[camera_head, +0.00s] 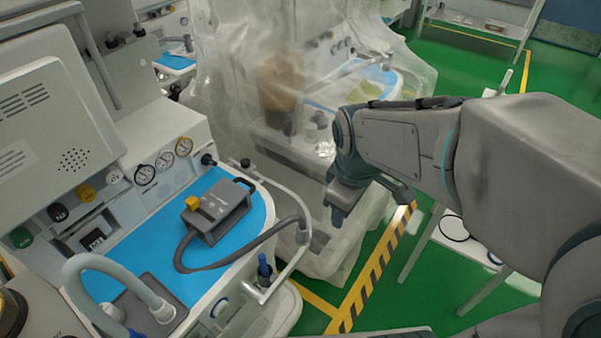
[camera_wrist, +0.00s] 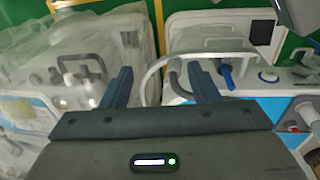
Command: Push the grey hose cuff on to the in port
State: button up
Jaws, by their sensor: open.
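A dark grey hose (camera_head: 250,245) runs from a grey box (camera_head: 217,208) on the blue cart top, and its thicker end, which looks like the cuff (camera_head: 303,233), is at the cart's white rail. A pale ribbed hose (camera_head: 92,264) arches at the front left, one end at a grey block (camera_head: 150,297). I cannot tell which fitting is the in port. My gripper (camera_head: 338,211) is open and empty, right of the rail and apart from the cuff. In the wrist view its two fingers (camera_wrist: 163,86) point at the cart, with the dark hose (camera_wrist: 178,82) seen between them.
The white rail (camera_head: 280,280) curves around the cart's right edge, with a blue-topped fitting (camera_head: 264,268) beside it. A plastic-draped cart (camera_head: 290,100) stands behind. Green floor (camera_head: 385,270) with a striped line is free to the right. A monitor (camera_head: 55,120) rises at left.

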jog(key=w+a+f+n+g+p, duration=0.25)
jog(key=w+a+n, duration=0.4)
jog(key=n, duration=0.95)
send_over(303, 227)
jog(key=shift+t, duration=0.35)
notch_tip(303, 227, down, 9)
jog(key=shift+s+a+r, duration=0.1)
jog(key=shift+s+a, duration=0.05)
jog(key=shift+f+p, duration=0.3)
jog(key=shift+f, duration=2.65)
jog(key=shift+c, duration=0.3)
jog(key=c, duration=1)
